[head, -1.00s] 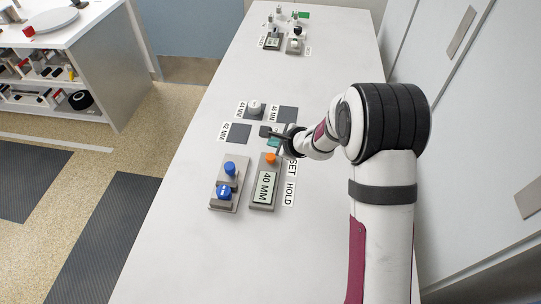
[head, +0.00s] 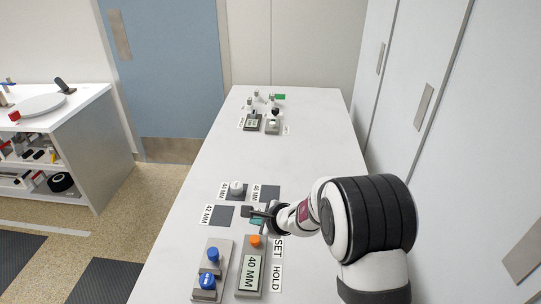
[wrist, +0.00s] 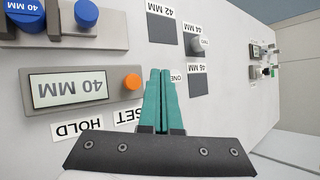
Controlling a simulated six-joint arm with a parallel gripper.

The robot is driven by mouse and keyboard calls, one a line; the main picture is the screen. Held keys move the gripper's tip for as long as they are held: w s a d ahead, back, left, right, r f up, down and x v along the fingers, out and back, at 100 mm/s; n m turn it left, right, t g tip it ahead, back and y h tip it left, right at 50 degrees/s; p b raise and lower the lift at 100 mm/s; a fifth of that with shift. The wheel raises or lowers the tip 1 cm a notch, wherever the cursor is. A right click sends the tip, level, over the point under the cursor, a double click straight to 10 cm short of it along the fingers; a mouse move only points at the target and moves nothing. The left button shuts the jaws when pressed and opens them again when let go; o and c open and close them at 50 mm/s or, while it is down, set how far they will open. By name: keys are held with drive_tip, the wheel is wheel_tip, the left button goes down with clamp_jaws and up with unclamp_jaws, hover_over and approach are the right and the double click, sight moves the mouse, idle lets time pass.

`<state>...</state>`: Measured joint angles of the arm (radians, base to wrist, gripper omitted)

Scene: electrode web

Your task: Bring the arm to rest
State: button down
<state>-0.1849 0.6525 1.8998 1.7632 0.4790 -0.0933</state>
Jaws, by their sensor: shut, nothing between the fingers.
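My gripper (head: 258,217) is above the bench, just beyond the orange knob (head: 254,241) of the display unit. In the wrist view its two teal fingers (wrist: 159,100) are together with nothing between them. The display unit (head: 239,288) reads "40 MM", and its screen also shows in the wrist view (wrist: 68,88). The orange knob (wrist: 132,81) is left of the fingers there, apart from them in the picture. My arm reaches in from the right of the head view.
A grey block with two blue knobs (head: 212,255) stands left of the display unit. Dark pads (head: 222,216) and a light grey knob (head: 236,187) lie beyond. More small devices (head: 253,122) stand at the bench's far end. The bench (head: 225,155) is clear between.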

drive_tip(key=s+d+r+n+g+y, duration=0.15)
drive_tip(key=s+r+n+g, duration=0.25)
drive_tip(key=s+r+n, duration=0.8)
drive_tip(key=s+d+g+h, duration=0.1)
drive_tip(key=s+d, duration=0.3)
drive_tip(key=s, duration=0.4)
drive_tip(key=s+d+g+h, duration=0.1)
drive_tip(key=s+d+h, duration=0.2)
drive_tip(key=s, duration=0.5)
drive_tip(key=s+d+f+g+h, duration=0.1)
drive_tip(key=s+d+h, duration=0.1)
drive_tip(key=s+d, duration=0.4)
drive_tip(key=s, duration=0.3)
drive_tip(key=shift+n, duration=0.4)
